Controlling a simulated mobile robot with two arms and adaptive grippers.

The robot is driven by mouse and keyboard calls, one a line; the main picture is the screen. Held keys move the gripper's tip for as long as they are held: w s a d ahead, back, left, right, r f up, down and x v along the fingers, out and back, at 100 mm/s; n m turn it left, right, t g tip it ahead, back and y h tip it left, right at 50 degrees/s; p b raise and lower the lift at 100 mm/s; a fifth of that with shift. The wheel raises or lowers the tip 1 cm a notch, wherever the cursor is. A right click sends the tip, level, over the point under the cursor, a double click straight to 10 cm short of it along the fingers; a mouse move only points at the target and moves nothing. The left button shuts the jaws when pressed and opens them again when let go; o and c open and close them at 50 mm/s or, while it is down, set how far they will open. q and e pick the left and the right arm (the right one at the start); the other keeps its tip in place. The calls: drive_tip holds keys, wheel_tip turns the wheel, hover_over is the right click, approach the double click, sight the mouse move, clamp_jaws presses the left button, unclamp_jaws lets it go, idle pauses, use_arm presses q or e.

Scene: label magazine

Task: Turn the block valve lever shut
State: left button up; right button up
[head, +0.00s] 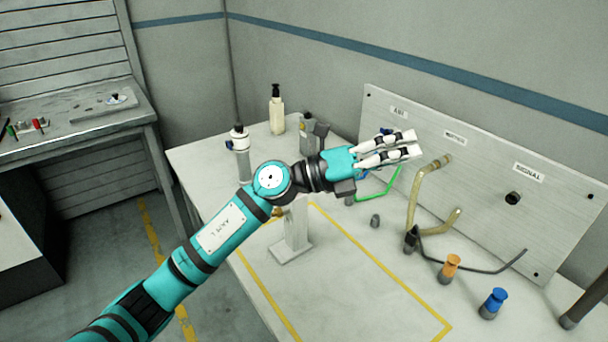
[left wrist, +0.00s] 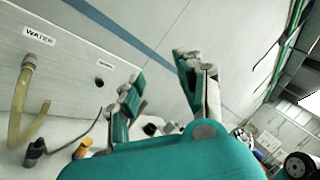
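My left gripper (head: 416,145) is in front of the upright panel (head: 475,190), near its AIR label (head: 398,112). Its two fingers are apart with nothing between them. They also show apart in the left wrist view (left wrist: 165,85). A small blue part (head: 386,131) shows just behind the fingers, below the AIR label; it may belong to the valve, but I cannot tell. The gripper hides much of this area, and I cannot clearly make out the block valve lever or its position. A green hose (head: 383,187) hangs below the gripper. My right gripper is not in view.
A tan hose (head: 413,200) curves below the WATER label (head: 454,138). Orange (head: 450,267) and blue (head: 494,302) fittings stand on the bench (head: 345,300) in front of the panel. A pump bottle (head: 276,110) stands at the back. The yellow-outlined bench area is largely clear.

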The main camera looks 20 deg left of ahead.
use_arm(q)
drive_tip(key=w+a+f+m+g+y, duration=0.45)
drive_tip(key=a+m+y, duration=0.2)
drive_tip(key=y, duration=0.25)
drive_tip(key=w+a+r+n+y, duration=0.1)
drive_tip(key=a+r+n+y, duration=0.15)
drive_tip(key=a+y, duration=1.05)
drive_tip(key=w+f+h+p, duration=0.1)
drive_tip(key=w+f, duration=0.1)
drive_tip(key=f, duration=0.2)
drive_tip(key=w+f+h+p, duration=0.1)
drive_tip(key=f+h, duration=0.1)
drive_tip(key=f, duration=0.3)
drive_tip(key=w+f+h+p, duration=0.1)
drive_tip(key=w+f+h, duration=0.1)
drive_tip(key=f, duration=0.3)
drive_tip(key=shift+w+a+f+t, duration=0.2)
drive_tip(key=shift+w+a+t, duration=0.05)
drive_tip(key=shift+w+a, duration=0.1)
clamp_jaws()
